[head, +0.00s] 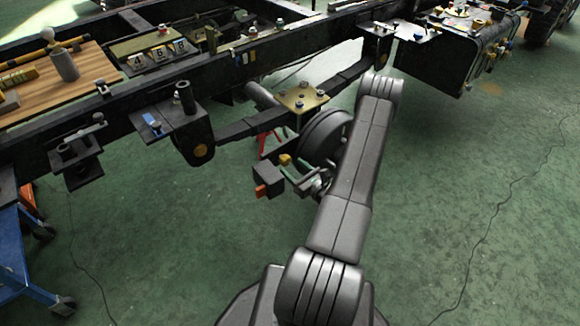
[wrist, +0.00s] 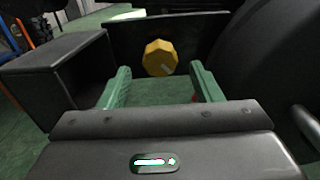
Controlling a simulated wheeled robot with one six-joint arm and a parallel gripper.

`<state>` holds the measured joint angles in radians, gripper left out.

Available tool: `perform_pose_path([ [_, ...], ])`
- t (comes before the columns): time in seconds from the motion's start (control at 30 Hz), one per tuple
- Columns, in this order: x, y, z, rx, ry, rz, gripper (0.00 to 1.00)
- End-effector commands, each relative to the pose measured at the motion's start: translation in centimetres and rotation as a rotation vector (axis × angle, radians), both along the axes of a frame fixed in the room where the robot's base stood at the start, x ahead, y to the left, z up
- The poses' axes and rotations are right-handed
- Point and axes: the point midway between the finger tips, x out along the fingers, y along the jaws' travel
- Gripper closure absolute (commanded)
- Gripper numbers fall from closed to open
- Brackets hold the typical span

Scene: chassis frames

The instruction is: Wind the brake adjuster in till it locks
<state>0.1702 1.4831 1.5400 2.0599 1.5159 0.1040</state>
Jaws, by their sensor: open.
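In the head view the small yellow knob (head: 285,159) shows beside the wheel drum. My gripper (wrist: 160,72) has two green fingers, spread apart, one to each side of the knob in the picture. A gap shows between each finger and the knob, and nothing is held. Whether the fingertips reach the knob's depth I cannot tell. In the head view my arm hides much of the gripper.
A dark box (wrist: 62,75) stands close left of the fingers in the wrist view; in the head view this box (head: 268,180) has a red part. The chassis rail (head: 225,60) runs above.

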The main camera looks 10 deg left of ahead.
Motion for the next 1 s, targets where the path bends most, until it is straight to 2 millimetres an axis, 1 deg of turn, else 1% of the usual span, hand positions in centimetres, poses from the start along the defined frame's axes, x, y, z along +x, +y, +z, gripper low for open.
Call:
perform_pose_path([
  [0.03,0.4,0.7,-0.1,-0.001,-0.002,0.003,0.41],
  [0.1,0.9,1.3,-0.1,-0.001,0.000,0.002,0.41],
  [0.23,1.5,2.0,0.0,0.000,0.000,0.001,0.41],
  [0.57,1.7,2.2,0.0,-0.001,0.001,-0.001,0.41],
  [0.6,1.7,2.2,0.0,-0.001,0.001,0.000,0.49],
  [0.67,1.7,2.2,0.0,0.000,0.001,0.000,0.61],
  [0.7,1.7,2.2,0.0,0.000,0.001,0.000,0.69],
  [0.8,1.7,2.2,0.0,0.000,0.001,0.000,0.86],
  [1.0,1.7,2.2,0.0,0.005,0.009,0.000,0.86],
])
